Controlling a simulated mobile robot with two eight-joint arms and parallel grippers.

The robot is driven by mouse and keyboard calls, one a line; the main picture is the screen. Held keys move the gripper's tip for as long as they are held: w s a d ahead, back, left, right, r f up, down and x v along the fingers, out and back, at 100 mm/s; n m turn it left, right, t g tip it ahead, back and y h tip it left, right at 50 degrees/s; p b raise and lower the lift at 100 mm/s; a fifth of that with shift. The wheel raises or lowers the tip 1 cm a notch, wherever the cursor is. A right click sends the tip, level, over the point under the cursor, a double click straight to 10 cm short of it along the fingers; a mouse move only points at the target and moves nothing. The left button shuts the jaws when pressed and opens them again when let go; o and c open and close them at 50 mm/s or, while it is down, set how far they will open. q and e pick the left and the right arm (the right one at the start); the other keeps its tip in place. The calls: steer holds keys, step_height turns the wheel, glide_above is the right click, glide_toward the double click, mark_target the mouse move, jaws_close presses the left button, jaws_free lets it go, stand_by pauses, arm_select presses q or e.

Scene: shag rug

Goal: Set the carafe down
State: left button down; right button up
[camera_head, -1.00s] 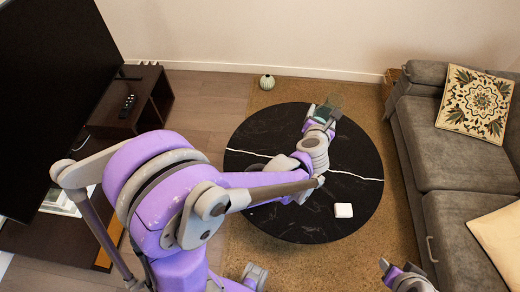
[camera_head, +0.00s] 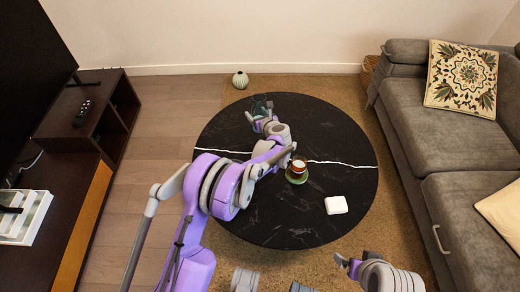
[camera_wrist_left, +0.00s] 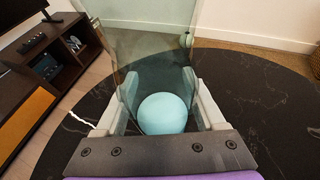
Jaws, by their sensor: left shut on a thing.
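The carafe (camera_head: 260,103) is dark, clear glass. My left gripper (camera_head: 264,120) is shut on it over the back left part of the round black table (camera_head: 300,225). In the left wrist view the glass carafe (camera_wrist_left: 155,60) stands between my fingers, and a pale teal round shape (camera_wrist_left: 163,113) shows through or inside it. I cannot tell whether its base touches the tabletop. My right gripper (camera_head: 346,264) is at the bottom of the head view, in front of the table, and its jaws are too small to read.
An orange-and-white cup (camera_head: 298,166) on a green saucer (camera_head: 297,179) is right of my left forearm. A white block (camera_head: 336,205) lies at the table's front right. The table's right side is clear. A grey sofa (camera_head: 440,145) stands to the right, a dark cabinet (camera_head: 65,140) to the left.

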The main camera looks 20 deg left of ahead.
arm_select(q)
steer(key=f+b, duration=0.1)
steer(key=f, duration=0.4)
steer(key=f+b, duration=0.1)
steer(key=f, duration=0.5)
steer(key=shift+w+a, duration=0.1)
steer(key=shift+w, duration=0.1)
steer(key=shift+f, duration=0.1)
jaws_free()
